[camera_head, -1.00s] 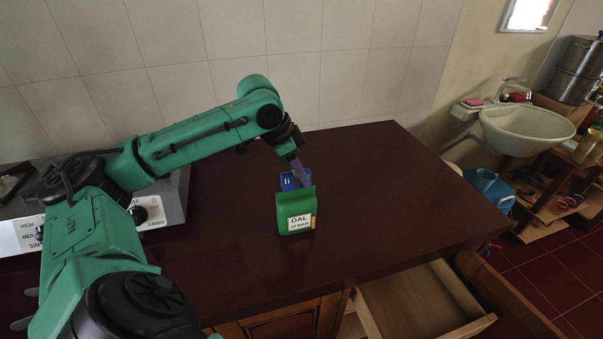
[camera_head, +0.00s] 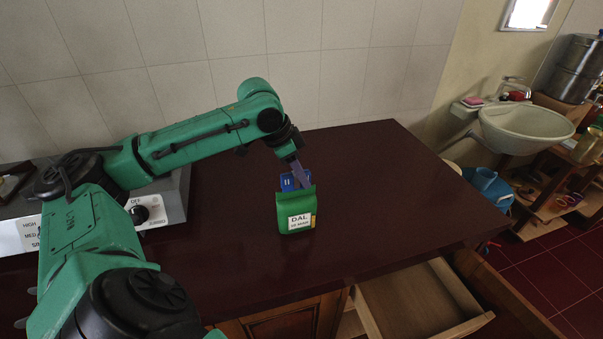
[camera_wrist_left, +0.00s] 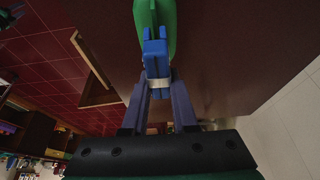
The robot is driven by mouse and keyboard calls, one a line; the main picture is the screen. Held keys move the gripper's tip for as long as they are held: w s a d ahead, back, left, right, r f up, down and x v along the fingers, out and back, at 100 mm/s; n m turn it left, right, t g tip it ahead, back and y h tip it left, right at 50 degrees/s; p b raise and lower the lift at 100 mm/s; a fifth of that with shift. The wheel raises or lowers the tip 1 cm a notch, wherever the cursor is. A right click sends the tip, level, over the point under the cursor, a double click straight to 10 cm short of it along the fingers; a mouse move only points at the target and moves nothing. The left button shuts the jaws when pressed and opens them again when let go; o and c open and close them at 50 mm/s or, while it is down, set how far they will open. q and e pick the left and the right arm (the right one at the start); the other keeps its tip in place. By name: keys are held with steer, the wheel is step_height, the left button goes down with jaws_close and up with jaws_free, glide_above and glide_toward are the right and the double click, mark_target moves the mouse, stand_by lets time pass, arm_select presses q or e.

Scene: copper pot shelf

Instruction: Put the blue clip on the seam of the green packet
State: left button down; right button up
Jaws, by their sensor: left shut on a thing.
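The green packet (camera_head: 296,212) stands upright on the dark red counter, with a white DAL label on its front. In the left wrist view the packet (camera_wrist_left: 167,12) shows at the top. My left gripper (camera_head: 303,182) comes down at the packet's top from behind. In the left wrist view its fingers (camera_wrist_left: 159,88) are shut on the blue clip (camera_wrist_left: 155,58). The clip's two prongs reach the packet's edge and appear to lie around it; how deep they sit is unclear. In the head view a blue shape with white marks (camera_head: 287,182) shows behind the packet's top; I cannot tell if it is the clip.
The counter (camera_head: 390,190) is clear around the packet. A stove (camera_head: 150,212) with a black knob stands at the left. A drawer (camera_head: 415,305) is open below the front edge. A tiled wall (camera_head: 340,70) rises behind, and a sink (camera_head: 525,128) is at the far right.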

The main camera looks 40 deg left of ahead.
arm_select(q)
steer(key=shift+f, duration=0.65)
stand_by(0.7)
steer(key=c, duration=0.6)
jaws_free()
steer(key=o, duration=0.5)
steer(key=shift+c, duration=0.2)
steer(key=shift+r, duration=0.1)
step_height(320, 180, up, 7)
steer(key=p, duration=0.8)
steer(key=shift+p, duration=0.3)
